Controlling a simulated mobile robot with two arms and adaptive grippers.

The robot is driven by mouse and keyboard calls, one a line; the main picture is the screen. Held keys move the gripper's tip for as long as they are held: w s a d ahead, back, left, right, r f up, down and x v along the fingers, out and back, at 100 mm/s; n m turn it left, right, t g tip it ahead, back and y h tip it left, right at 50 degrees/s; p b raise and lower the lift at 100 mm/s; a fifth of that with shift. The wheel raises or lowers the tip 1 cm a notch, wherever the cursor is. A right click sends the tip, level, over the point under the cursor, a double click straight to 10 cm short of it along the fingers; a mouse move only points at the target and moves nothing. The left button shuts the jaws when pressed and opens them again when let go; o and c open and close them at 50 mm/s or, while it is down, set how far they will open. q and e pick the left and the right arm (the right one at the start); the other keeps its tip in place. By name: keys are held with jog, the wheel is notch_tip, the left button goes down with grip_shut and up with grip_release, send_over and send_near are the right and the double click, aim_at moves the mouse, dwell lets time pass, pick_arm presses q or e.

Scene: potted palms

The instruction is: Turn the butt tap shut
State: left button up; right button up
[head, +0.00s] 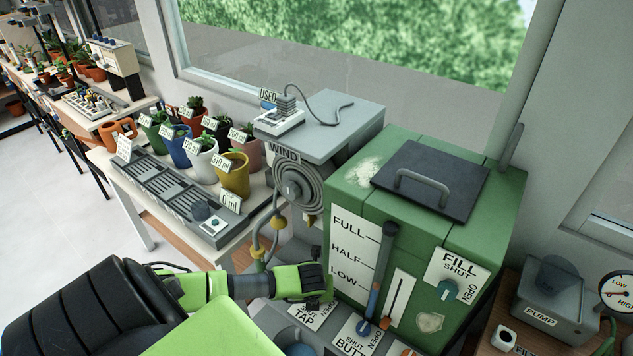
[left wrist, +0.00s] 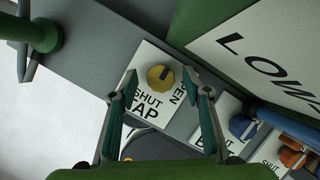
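My left gripper (head: 322,284) is over the left end of the grey control ledge at the foot of the green water butt (head: 345,185). In the left wrist view it (left wrist: 160,82) is open, its fingers on either side of a yellow knob (left wrist: 159,79) on a white TAP plate (left wrist: 150,108) marked SHUT and OPEN. I cannot tell whether they touch it. The yellow knob is hidden in the head view. A blue knob on the BUTT plate (head: 352,341) stands to the right; it also shows in the left wrist view (left wrist: 240,127). My right gripper is not in view.
An orange knob (left wrist: 290,157) stands beyond the blue one. The butt's gauge bar (head: 380,270) and FILL knob (head: 447,289) are on its front. A hose reel (head: 301,185) and a table of coloured pots (head: 233,176) stand behind left; a pump (head: 550,300) is right.

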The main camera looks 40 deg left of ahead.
pick_arm(q)
jog(key=v, duration=1.2)
dwell(0.6)
